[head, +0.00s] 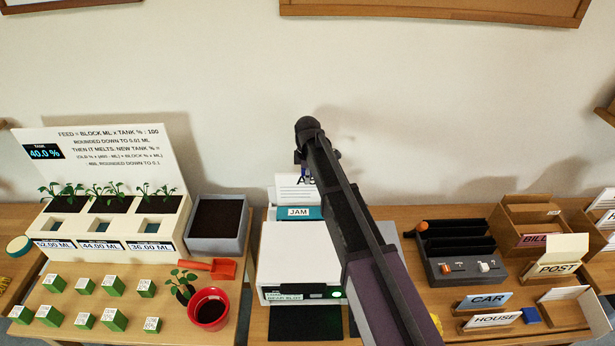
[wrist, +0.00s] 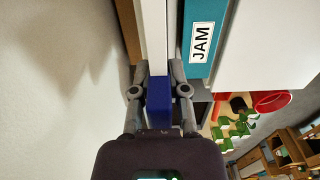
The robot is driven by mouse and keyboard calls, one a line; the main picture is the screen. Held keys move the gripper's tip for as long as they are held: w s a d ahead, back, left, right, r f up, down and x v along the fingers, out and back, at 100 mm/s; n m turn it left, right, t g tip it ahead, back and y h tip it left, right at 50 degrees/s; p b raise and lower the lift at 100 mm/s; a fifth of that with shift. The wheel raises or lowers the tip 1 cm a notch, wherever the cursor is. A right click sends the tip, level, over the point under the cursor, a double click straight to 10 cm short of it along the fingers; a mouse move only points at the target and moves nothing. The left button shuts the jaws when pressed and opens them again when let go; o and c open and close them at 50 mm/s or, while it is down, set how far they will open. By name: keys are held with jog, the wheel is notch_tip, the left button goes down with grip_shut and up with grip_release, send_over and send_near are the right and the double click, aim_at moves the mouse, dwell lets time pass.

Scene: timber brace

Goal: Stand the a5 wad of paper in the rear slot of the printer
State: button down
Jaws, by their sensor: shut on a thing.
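The a5 wad of paper (head: 290,190) is white and stands upright behind the teal JAM panel at the back of the printer (head: 300,247). My arm covers part of its label and its right side. In the wrist view the wad (wrist: 154,35) is a narrow white strip seen edge-on, beside the teal JAM panel (wrist: 205,40). My gripper (wrist: 159,88) is shut on a blue block (wrist: 159,106) at the wad's end. The wad's lower edge and the rear slot are hidden, so I cannot tell how deep it sits.
A planter stand (head: 110,215) with seedlings and several green blocks are on the left table. A grey soil tray (head: 218,222) and a red pot (head: 209,310) stand left of the printer. A dark switch box (head: 463,265) and card holders stand on the right. The wall is close behind.

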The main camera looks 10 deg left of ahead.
jog(key=shift+f+b, duration=1.85)
jog(key=shift+f, duration=0.15)
jog(key=shift+h, duration=0.4)
jog(key=c, duration=0.6)
grip_release()
jog(key=shift+o, duration=0.4)
jog(key=o, duration=0.4)
jog(key=shift+o, duration=0.2)
jog(key=shift+r, duration=0.1)
